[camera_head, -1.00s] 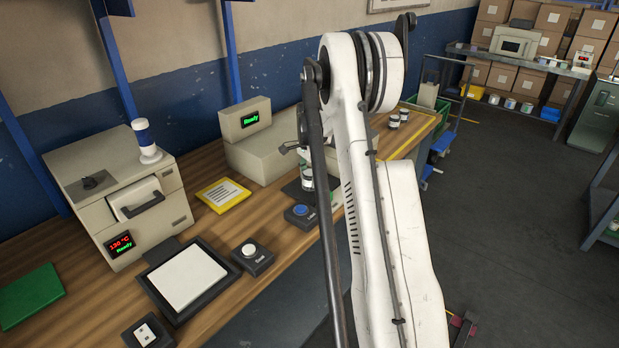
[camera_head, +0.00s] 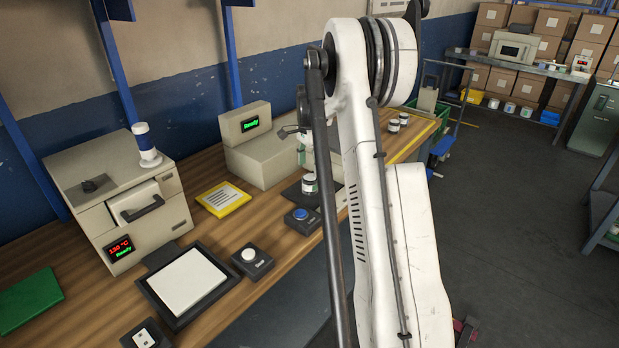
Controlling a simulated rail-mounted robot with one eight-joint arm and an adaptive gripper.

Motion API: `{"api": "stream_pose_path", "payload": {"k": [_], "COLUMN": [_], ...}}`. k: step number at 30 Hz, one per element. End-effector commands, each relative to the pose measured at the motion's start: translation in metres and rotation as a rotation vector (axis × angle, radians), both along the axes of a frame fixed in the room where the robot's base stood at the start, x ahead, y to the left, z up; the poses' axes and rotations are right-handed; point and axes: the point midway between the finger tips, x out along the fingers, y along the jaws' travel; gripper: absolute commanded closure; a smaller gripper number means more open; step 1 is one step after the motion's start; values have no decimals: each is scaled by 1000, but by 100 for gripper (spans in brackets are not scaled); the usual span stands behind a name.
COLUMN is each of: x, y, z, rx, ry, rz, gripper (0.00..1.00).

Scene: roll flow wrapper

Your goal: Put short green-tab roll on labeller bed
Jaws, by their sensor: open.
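A small roll (camera_head: 310,184), white-sided with a dark top, stands upright on the dark bed (camera_head: 293,193) in front of the beige labeller (camera_head: 258,155), whose green display reads "Ready". I cannot make out a tab colour on it. My gripper (camera_head: 304,160) is just above this roll, open and largely hidden behind my own arm; a small gap seems to show between them. Two more small rolls stand at the far end of the bench, one nearer (camera_head: 393,125) and one just behind it (camera_head: 404,119); their tabs are too small to tell.
A blue button box (camera_head: 301,217) and a white button box (camera_head: 251,260) sit along the front edge. A yellow-framed card (camera_head: 222,198) lies left of the labeller. A beige heated unit (camera_head: 120,205) and a white-topped pad (camera_head: 187,281) are at left. My arm blocks the bench's right middle.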

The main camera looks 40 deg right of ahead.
Motion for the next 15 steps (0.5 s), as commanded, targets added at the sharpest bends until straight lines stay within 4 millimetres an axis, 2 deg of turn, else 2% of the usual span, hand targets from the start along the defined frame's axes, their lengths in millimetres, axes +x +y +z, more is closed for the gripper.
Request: {"api": "stream_pose_path", "payload": {"k": [1,6,12,15], "x": [0,0,0,-1], "y": [0,0,1,11], "z": [10,36,51,62], "rx": [0,0,0,-6], "ry": [0,0,-1,-9], "rz": [0,0,3,31], "gripper": [38,38,38,38]}}
